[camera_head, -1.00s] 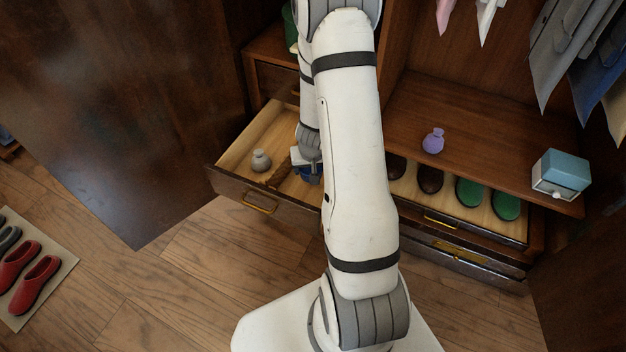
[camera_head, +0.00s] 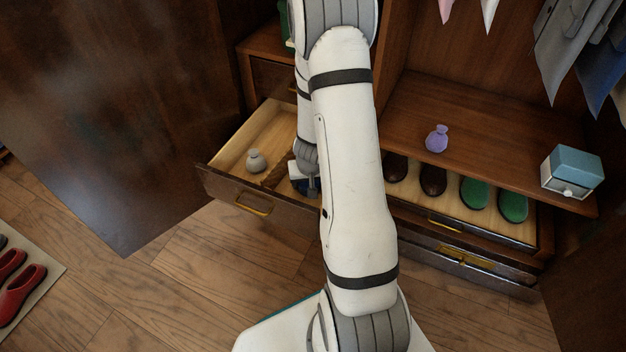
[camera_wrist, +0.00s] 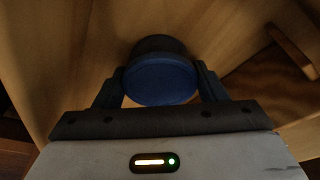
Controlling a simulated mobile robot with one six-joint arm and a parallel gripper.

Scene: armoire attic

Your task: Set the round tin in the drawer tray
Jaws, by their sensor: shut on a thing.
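The round tin (camera_wrist: 160,82) has a blue lid and a dark lower part. In the wrist view it sits between the two fingers of my gripper (camera_wrist: 161,76), which is shut on it. In the head view, a bit of the blue tin (camera_head: 298,186) shows at my gripper (camera_head: 306,182), over the right part of the open drawer (camera_head: 226,183). My arm hides the drawer's right end. Light wood lies behind the tin in the wrist view; I cannot tell whether the tin touches it.
A grey pouch (camera_head: 256,161) stands in the drawer, left of a brown wooden divider (camera_head: 277,172). Brown and green shoes (camera_head: 513,207) fill the drawer to the right. A purple pouch (camera_head: 437,138) and a blue-white box (camera_head: 572,172) stand on the shelf above.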

